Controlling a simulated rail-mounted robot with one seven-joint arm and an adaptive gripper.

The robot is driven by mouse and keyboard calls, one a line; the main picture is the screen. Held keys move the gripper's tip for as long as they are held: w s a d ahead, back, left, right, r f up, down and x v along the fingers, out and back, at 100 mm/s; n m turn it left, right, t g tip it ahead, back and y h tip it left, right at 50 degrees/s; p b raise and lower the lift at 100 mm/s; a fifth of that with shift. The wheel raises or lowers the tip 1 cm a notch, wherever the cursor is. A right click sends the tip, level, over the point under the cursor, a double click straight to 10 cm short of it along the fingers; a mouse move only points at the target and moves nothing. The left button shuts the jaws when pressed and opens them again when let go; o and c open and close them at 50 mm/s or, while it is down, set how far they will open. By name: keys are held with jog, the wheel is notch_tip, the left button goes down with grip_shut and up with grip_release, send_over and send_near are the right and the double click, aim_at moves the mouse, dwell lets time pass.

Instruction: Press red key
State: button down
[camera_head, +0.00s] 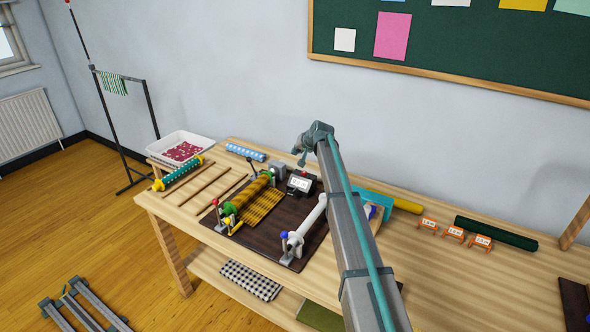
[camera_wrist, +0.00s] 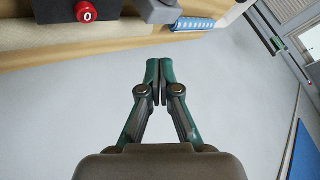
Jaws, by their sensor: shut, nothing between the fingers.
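A round red key (camera_wrist: 86,12) marked with a white 0 shows at the top left of the wrist view. It sits on a dark grey housing (camera_wrist: 53,11) that the top edge of the picture cuts off. In the head view a small black box with a white display (camera_head: 300,182) stands at the back of the dark board; I cannot make out the red key there. My gripper (camera_wrist: 159,68) is shut and empty, its fingertips together and apart from the key. In the head view my gripper (camera_head: 301,159) hangs above the back of the table, near the black box.
The wooden table (camera_head: 410,259) carries a dark board (camera_head: 262,254) with rollers and a red-knobbed lever (camera_head: 215,202). A blue dotted roll (camera_head: 245,152) lies at the back edge. A white tray (camera_head: 207,141) stands left. Orange price stands (camera_head: 454,233) and a green roll (camera_head: 495,232) lie right.

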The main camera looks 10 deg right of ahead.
jog(key=m, duration=0.1)
send_over(305, 173)
jog(key=shift+w+d+r+p, duration=0.1)
jog(key=shift+w+r+p, duration=0.05)
jog(key=shift+p, duration=0.15)
notch_tip(305, 173, down, 8)
jog(key=shift+r+b, duration=0.1)
jog(key=shift+b, duration=1.05)
jog(key=shift+f, duration=0.5)
jog(key=shift+f+b, duration=0.1)
jog(key=shift+b, duration=0.2)
jog(key=shift+f+b, duration=0.3)
jog(key=shift+f, duration=0.05)
